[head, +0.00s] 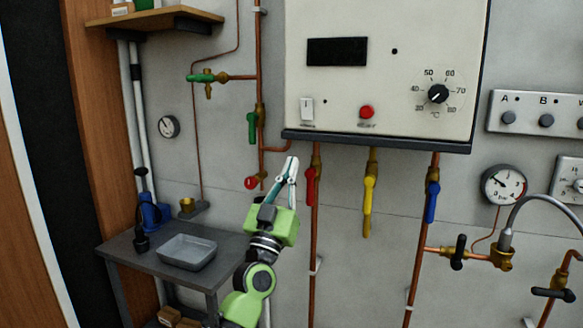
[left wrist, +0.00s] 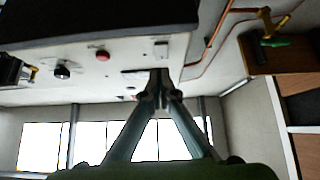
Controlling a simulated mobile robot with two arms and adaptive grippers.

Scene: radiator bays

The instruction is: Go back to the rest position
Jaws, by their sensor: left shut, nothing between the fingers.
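My left gripper (head: 291,166) is in the head view, pointing up in front of the wall, just left of the red-handled valve (head: 310,186) below the boiler. Its fingers are shut with nothing between them. In the left wrist view the gripper (left wrist: 159,74) shows from behind, its two fingers meeting at the tips, with the underside of the boiler (left wrist: 90,22) above. My right gripper is in neither view.
The white boiler (head: 350,90) hangs close above the left gripper. Yellow (head: 369,195) and blue (head: 432,200) valve handles hang under it. A small table (head: 121,249) with a grey tray (head: 188,252) stands lower left. A wooden shelf (head: 170,17) is upper left.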

